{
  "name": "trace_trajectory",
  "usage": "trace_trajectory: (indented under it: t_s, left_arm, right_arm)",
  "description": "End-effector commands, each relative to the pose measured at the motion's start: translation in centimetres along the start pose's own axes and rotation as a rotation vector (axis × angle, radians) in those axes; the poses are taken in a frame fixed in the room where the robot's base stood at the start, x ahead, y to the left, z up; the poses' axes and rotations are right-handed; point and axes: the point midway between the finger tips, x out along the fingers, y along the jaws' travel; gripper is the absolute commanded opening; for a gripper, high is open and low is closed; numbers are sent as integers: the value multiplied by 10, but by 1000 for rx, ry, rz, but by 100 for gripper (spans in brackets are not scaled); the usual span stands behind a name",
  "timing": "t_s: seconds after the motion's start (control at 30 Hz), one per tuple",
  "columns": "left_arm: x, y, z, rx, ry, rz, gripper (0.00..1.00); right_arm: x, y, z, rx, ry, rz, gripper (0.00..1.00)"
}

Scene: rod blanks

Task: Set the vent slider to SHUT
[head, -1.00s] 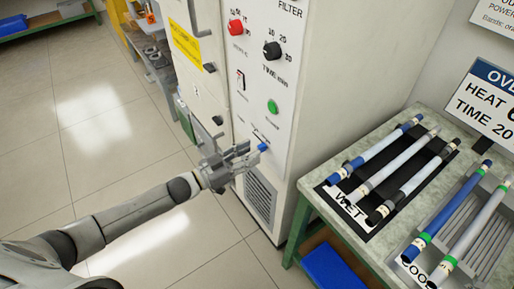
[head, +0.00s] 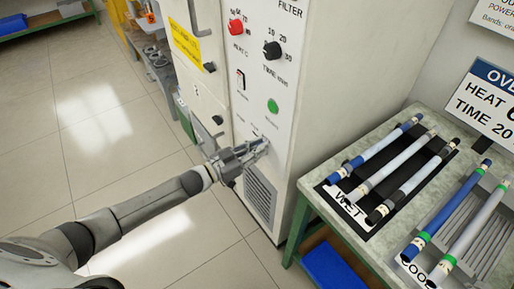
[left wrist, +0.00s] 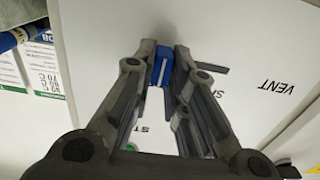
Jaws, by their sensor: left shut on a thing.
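The vent slider's blue knob (left wrist: 161,66) shows in the left wrist view between the fingertips of my left gripper (left wrist: 165,62). The gripper is shut on it. A short dark slot (left wrist: 211,67) runs from the knob to the right in that view. The VENT lettering (left wrist: 277,87) is readable; the smaller slider labels are partly covered by a finger. In the head view my left gripper (head: 258,148) is at the lower front panel of the white oven cabinet (head: 262,85) and hides the knob. My right gripper is not in view.
Above the slider are a green button (head: 272,106), a black time dial (head: 272,50), a red heat dial (head: 236,27) and a rocker switch (head: 241,79). A vent grille (head: 260,196) is below. A bench (head: 318,186) with several rods stands at right.

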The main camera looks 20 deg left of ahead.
Motion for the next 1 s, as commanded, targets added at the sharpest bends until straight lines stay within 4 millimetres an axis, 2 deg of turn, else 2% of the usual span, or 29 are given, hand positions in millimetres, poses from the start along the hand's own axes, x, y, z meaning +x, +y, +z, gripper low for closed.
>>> trace_trajectory:
  t_s: [0.23,0.5,0.6,0.93,0.97,1.0]
  left_arm:
    - [0,-5,1,3,0,-1,0]
    - [0,-53,3,6,1,-2,0]
    - [0,-62,1,4,1,-1,0]
    - [0,-67,-1,1,-1,-5,0]
    - [0,-67,-1,1,-1,-6,17]
    - [0,-67,-1,1,-1,-6,22]
  right_arm:
    - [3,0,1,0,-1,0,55]
    - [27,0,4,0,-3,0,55]
    - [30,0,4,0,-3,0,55]
    - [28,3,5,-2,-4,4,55]
    - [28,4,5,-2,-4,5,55]
    - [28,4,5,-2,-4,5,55]
